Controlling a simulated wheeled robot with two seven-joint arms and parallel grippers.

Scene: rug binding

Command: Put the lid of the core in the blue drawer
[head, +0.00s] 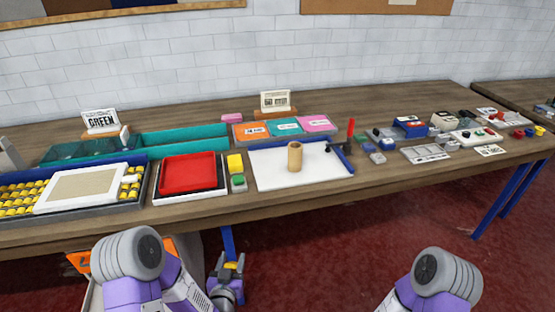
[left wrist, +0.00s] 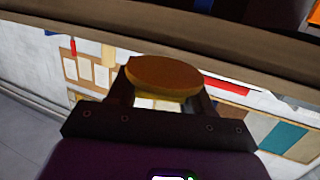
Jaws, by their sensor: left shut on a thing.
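My left gripper (head: 232,264) is low in front of the table's front edge, below the tabletop. It is shut on a round, flat, orange-brown disc, the lid (left wrist: 165,74), which sits between its fingers in the left wrist view. In the head view only a small yellow patch shows at the fingertips. The core (head: 295,157), a tan upright tube, stands on a white board at the table's middle. I cannot clearly make out a blue drawer; a small blue box (head: 410,127) stands right of the middle. My right gripper is out of view.
A red tray (head: 188,173), a dark tray of yellow pieces (head: 20,196) and teal bins (head: 185,137) fill the table's left side. Small devices crowd the right. An orange object (head: 79,262) is below the table.

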